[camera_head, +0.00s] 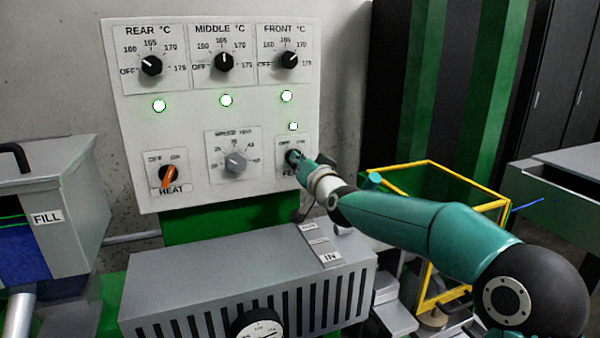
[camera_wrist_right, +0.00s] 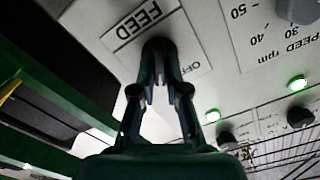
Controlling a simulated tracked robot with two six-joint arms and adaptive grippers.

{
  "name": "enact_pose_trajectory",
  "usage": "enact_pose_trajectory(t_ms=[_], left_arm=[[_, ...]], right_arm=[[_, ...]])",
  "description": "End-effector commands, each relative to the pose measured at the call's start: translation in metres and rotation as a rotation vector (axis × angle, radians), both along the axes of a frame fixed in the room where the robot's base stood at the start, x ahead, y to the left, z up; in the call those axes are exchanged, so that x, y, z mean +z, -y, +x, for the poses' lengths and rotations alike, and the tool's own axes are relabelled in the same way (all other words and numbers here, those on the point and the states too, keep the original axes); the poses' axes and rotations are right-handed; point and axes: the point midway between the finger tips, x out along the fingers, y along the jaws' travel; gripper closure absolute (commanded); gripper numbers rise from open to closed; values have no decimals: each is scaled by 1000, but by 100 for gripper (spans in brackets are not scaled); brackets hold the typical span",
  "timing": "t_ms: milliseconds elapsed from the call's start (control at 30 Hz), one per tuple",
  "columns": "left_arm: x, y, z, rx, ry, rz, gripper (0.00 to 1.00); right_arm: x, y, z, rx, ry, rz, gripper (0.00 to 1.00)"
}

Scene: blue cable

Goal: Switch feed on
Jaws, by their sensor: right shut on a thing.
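The white control panel (camera_head: 207,110) stands at the centre of the head view. Its feed switch plate (camera_head: 285,141) is at the lower right, with the feed lamp (camera_head: 293,126) above it lit. My right gripper (camera_head: 295,158) is at the feed switch and covers most of the knob and label there. In the right wrist view the FEED label (camera_wrist_right: 139,22) shows upside down, and my right gripper (camera_wrist_right: 159,72) is shut on the dark feed knob (camera_wrist_right: 158,47). The knob's exact pointing is hidden by the fingers. My left gripper is not in view.
The orange heat knob (camera_head: 167,176) points up toward ON. The grey speed knob (camera_head: 236,161) is beside the feed plate. Three lit lamps and the temperature knobs are above. A grey slotted housing (camera_head: 250,285) stands below; a yellow-framed bin (camera_head: 440,180) is right.

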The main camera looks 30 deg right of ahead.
Motion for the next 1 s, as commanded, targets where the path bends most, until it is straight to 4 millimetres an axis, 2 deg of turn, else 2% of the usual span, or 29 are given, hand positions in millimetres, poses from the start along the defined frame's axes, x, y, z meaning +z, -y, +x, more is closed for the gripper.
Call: enact_pose_trajectory(t_ms=[233,267,400,767,867,1000], left_arm=[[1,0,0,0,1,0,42],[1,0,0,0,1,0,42],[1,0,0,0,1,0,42],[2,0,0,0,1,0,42],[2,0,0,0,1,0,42],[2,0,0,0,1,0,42]], right_arm=[[1,1,0,-2,1,8,100],[1,1,0,-2,1,8,85],[1,1,0,-2,0,6,62],[0,0,-2,-1,-1,4,61],[1,-1,-8,0,0,4,61],[1,-6,-27,-1,1,5,61]])
